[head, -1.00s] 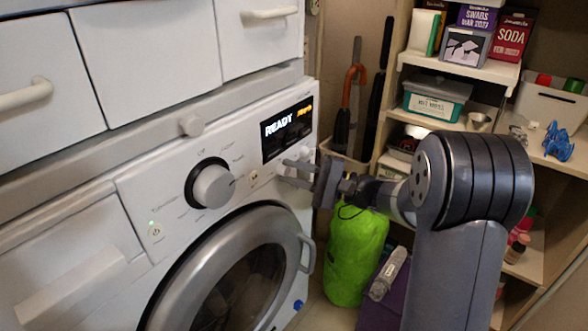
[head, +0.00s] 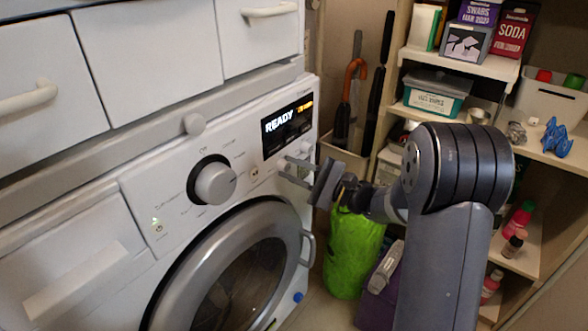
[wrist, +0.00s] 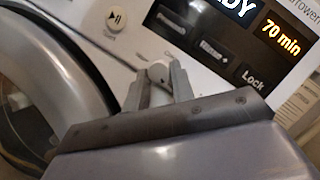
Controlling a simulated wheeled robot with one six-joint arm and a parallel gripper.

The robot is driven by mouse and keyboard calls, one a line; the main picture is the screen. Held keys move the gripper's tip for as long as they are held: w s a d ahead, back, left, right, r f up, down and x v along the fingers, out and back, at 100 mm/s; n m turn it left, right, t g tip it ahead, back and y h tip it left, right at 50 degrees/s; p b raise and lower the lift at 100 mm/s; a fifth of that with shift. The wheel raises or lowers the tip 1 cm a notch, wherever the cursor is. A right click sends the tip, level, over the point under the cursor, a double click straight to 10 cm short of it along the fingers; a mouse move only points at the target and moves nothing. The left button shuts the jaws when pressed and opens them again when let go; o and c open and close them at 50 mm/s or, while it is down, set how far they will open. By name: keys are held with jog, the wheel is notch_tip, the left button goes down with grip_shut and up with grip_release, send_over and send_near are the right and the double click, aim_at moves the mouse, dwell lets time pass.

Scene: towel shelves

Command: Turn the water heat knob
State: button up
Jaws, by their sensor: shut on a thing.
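A small pale round knob (wrist: 158,72) sits on the washing machine's front panel, below the lit display, in the wrist view. My gripper (wrist: 156,82) is shut on this knob, with one finger on either side of it. In the head view my gripper (head: 292,170) reaches the panel from the right, and the small knob is hidden there by the fingers. The labels by the knob are too blurred to read. A larger silver dial (head: 215,184) stands to the left of my gripper, apart from it.
The display (head: 287,124) reads READY, and 70 min shows in the wrist view. The round washer door (head: 235,275) lies below. A green bag (head: 353,250) stands right of the washer. Shelves (head: 462,62) with boxes and a teal-and-grey bin (head: 436,93) stand behind my arm.

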jog(key=shift+f, duration=0.1)
jog(key=o, duration=1)
jog(key=p+v, duration=0.1)
jog(key=v, duration=0.9)
jog(key=shift+s+d, duration=0.15)
jog(key=shift+d, duration=0.2)
jog(key=shift+a, duration=0.1)
jog(key=b+x, duration=0.1)
jog(key=x, duration=0.9)
jog(key=shift+a, duration=0.25)
jog(key=shift+w, duration=0.2)
jog(key=shift+d, duration=0.1)
